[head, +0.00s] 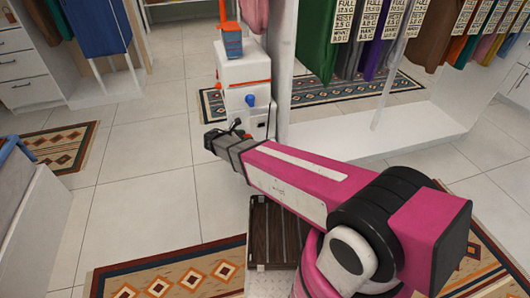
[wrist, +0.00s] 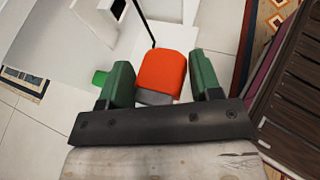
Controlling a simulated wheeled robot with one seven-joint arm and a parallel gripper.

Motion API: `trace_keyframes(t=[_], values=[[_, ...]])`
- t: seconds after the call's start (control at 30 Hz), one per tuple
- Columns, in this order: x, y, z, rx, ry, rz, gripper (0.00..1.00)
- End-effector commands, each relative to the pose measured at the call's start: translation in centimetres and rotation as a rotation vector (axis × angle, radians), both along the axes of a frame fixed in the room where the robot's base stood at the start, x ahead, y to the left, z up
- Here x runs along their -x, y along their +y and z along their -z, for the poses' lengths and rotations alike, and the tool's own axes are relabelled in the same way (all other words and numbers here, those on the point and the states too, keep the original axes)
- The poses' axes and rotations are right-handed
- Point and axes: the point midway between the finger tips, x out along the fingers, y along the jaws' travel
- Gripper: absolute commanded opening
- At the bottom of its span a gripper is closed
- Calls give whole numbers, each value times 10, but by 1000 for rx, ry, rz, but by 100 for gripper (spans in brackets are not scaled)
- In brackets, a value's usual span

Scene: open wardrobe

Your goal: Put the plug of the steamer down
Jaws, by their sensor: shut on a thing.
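The plug (wrist: 160,70) is orange with a grey lower part and shows between the two green fingers of my gripper (wrist: 163,84). The gripper is shut on it. A thin black cord (wrist: 147,27) runs up from it in the wrist view. In the head view my gripper is at the dark end of the arm, and the plug cannot be made out there. The steamer (head: 244,72) is a white upright unit with orange bands and a blue knob, standing on the floor just beyond my gripper. A blue and orange piece (head: 232,45) sits on its top.
A brown slatted crate (head: 262,232) lies below my arm; it also shows at right in the wrist view (wrist: 298,105). A white wardrobe base (head: 400,130) with hanging clothes stands at right. Patterned rugs (head: 165,278) lie in front. The tiled floor (head: 140,185) at left is clear.

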Motion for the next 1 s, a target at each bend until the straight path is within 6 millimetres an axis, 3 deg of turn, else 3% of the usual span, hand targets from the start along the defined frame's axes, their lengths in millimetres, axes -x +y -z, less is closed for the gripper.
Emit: trace_keyframes(t=[0.17, 0.7, 1.0], values=[[0, 6, 15, 1, 1, 1, 31], [-55, -73, 74, 0, 1, 2, 31], [-63, -86, 87, 0, 0, -1, 31]])
